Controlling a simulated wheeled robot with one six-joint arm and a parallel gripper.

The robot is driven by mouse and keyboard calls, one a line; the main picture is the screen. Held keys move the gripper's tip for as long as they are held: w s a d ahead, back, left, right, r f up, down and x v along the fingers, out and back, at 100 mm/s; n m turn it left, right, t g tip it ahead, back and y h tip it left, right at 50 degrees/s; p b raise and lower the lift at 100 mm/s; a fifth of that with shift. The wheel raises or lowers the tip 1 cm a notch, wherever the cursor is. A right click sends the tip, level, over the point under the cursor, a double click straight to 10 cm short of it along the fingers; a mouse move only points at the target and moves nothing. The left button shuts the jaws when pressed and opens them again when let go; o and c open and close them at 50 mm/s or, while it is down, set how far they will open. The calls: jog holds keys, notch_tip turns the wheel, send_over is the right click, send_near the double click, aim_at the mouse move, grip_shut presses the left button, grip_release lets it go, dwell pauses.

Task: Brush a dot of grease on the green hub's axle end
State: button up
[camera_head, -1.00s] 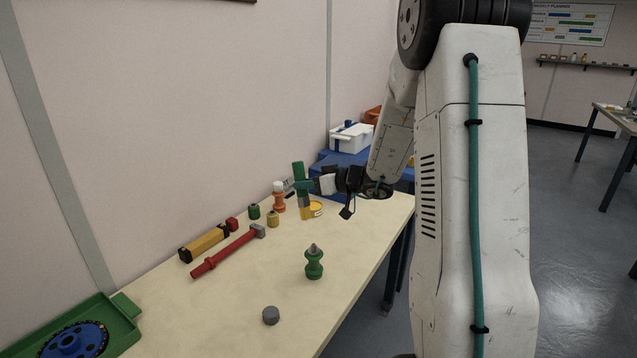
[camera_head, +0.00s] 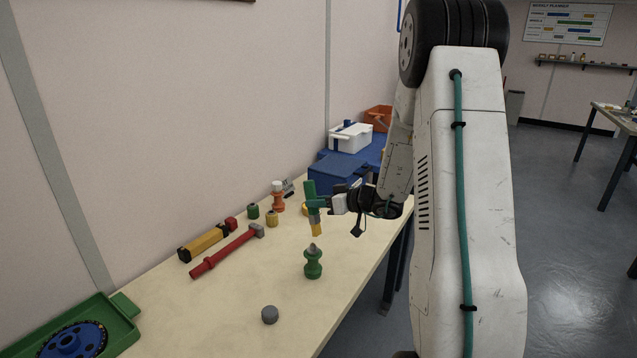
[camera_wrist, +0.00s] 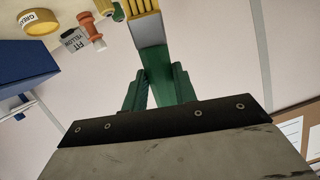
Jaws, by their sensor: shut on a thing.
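The green hub (camera_head: 313,265) stands upright on the bench in the head view, its grey pointed axle end (camera_head: 313,247) facing up. My gripper (camera_head: 324,201) is shut on the green handle of a brush (camera_head: 311,191), which also shows in the wrist view (camera_wrist: 165,75). The brush's yellow bristles (camera_head: 317,229) point down, slightly tilted, just above and behind the axle end; I cannot tell the exact gap. The yellow grease tin (camera_wrist: 38,22) lies behind the brush, mostly hidden in the head view. The green hub is not in the wrist view.
On the bench (camera_head: 225,310) are a red hammer-like tool (camera_head: 225,252), a yellow-black tool (camera_head: 204,243), an orange-white piece (camera_head: 278,197), small green and yellow pieces, a grey disc (camera_head: 270,314) and a green tray (camera_head: 128,327). A blue box (camera_head: 335,176) stands behind. The bench front is mostly clear.

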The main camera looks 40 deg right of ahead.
aim_at(314, 215)
jog(key=shift+f, duration=0.6)
jog(key=shift+a+f, duration=0.2)
jog(key=shift+f, duration=0.15)
jog(key=shift+s+a+f, duration=0.1)
jog(key=shift+s+a, duration=0.05)
jog(key=shift+a, duration=0.35)
jog(key=shift+s+a, duration=0.35)
jog(key=shift+a, duration=0.5)
jog(key=shift+s+a, duration=0.1)
jog(key=shift+a, duration=0.3)
jog(key=shift+d+f, duration=0.15)
jog(key=shift+d, duration=0.2)
jog(key=shift+w+d+f, duration=0.3)
jog(key=shift+d+f, duration=0.2)
jog(key=shift+d, duration=0.1)
jog(key=shift+w+d+r, duration=0.15)
jog(key=shift+w+d, duration=0.05)
jog(key=shift+d, duration=0.35)
jog(key=shift+w+d+r, duration=0.1)
jog(key=shift+w+d, duration=0.05)
jog(key=shift+d, duration=0.4)
jog(key=shift+a+r, duration=0.1)
jog(key=shift+r, duration=4.5)
